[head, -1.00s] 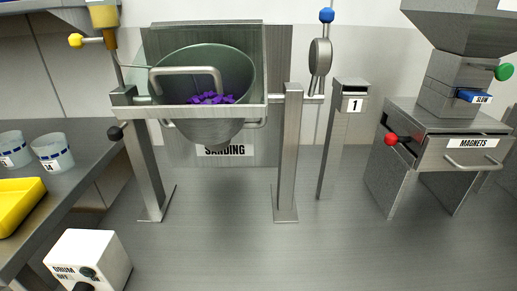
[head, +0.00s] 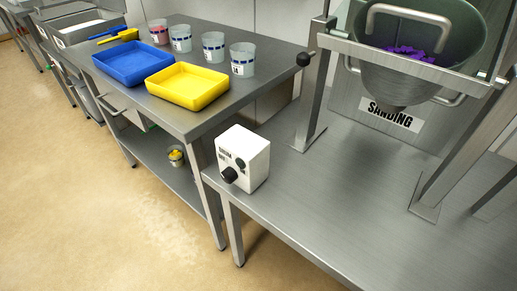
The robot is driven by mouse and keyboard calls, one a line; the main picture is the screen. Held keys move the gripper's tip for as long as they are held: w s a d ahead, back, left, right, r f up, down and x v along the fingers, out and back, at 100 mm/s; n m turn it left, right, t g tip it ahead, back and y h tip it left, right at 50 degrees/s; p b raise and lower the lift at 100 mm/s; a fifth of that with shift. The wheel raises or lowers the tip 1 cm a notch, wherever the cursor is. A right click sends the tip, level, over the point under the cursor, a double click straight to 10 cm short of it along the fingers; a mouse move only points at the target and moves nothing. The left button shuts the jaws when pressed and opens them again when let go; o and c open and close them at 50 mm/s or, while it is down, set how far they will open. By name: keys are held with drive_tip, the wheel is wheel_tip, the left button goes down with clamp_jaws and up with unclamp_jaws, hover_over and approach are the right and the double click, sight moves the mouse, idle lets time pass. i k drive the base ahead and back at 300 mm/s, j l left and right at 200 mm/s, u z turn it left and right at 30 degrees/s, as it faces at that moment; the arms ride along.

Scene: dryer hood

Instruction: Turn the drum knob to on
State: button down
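The drum knob (head: 229,174) is a black knob on the front of a white control box (head: 252,160). The box carries lettering, partly covered, and a second small dark round part (head: 240,163) above and right of the knob. It stands at the left front corner of the steel bench (head: 350,200). Which way the knob points is too small to tell. My gripper is not in view.
Left of the box, a steel table (head: 195,122) holds a blue tray (head: 132,64), a yellow tray (head: 188,86) and several cups. A black ball handle (head: 303,59) sticks out left of the drum frame. Open floor (head: 120,210) lies in front and to the left.

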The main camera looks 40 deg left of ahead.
sight(228, 176)
drive_tip(key=u, duration=1.25)
